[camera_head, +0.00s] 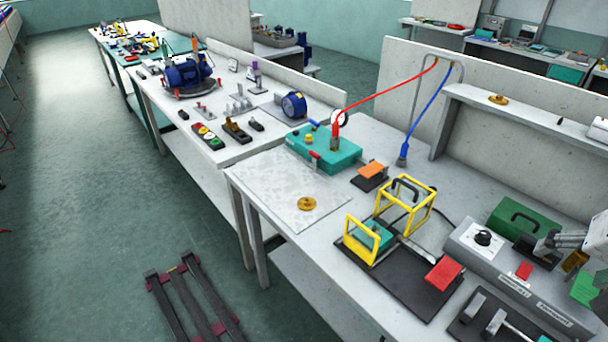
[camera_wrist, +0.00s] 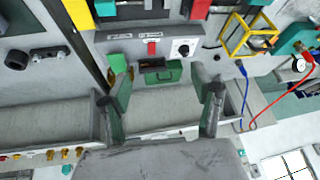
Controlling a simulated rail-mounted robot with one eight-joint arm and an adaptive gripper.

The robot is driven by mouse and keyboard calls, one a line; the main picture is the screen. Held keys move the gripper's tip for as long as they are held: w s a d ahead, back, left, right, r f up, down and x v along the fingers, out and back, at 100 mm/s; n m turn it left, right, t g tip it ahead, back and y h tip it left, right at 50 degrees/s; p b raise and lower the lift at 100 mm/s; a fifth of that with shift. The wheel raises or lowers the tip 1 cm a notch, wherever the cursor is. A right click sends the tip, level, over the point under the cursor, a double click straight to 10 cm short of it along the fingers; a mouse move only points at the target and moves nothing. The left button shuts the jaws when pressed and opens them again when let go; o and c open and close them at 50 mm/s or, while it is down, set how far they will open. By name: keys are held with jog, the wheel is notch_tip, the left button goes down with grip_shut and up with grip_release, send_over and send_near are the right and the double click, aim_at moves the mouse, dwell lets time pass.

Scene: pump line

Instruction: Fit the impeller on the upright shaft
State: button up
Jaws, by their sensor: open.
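A round brass-coloured part with a raised hub (camera_head: 307,203), which looks like the impeller, lies flat on a pale mat (camera_head: 282,185) at the near bench's left end. A similar brass-coloured disc (camera_head: 498,99) lies on the raised shelf at the back right. I cannot make out for sure which item is the upright shaft. My gripper (camera_wrist: 163,85) is open and empty, its two fingers wide apart above the bench. In the head view it is only partly seen at the right edge, far from the disc on the mat.
The green toolbox (camera_head: 523,220) and grey control panel (camera_head: 520,270) are near my gripper. Yellow frames (camera_head: 405,205), a teal box (camera_head: 325,150) and red and blue cables crowd the middle. A blue motor (camera_head: 188,73) stands on the farther bench. The mat is mostly clear.

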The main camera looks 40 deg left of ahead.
jog(key=w+a+r+g, duration=0.2)
jog(key=w+a, duration=0.8)
jog(key=a, duration=0.3)
jog(key=m+g+h+p, duration=0.1)
jog(key=g+p, duration=0.2)
jog(key=g, duration=0.1)
send_over(307, 200)
jog(key=f, duration=2.1)
jog(key=shift+w+d+f, duration=0.1)
jog(key=shift+d+f, duration=0.15)
jog(key=shift+f, duration=0.05)
jog(key=shift+s+a+f, duration=0.2)
jog(key=shift+a+f, duration=0.05)
jog(key=shift+f, duration=0.05)
jog(key=shift+f+b, duration=0.75)
jog(key=shift+f, duration=1.35)
jog(key=shift+f+b, duration=0.3)
jog(key=shift+f, duration=0.05)
jog(key=shift+f+b, duration=1)
jog(key=shift+b, duration=0.2)
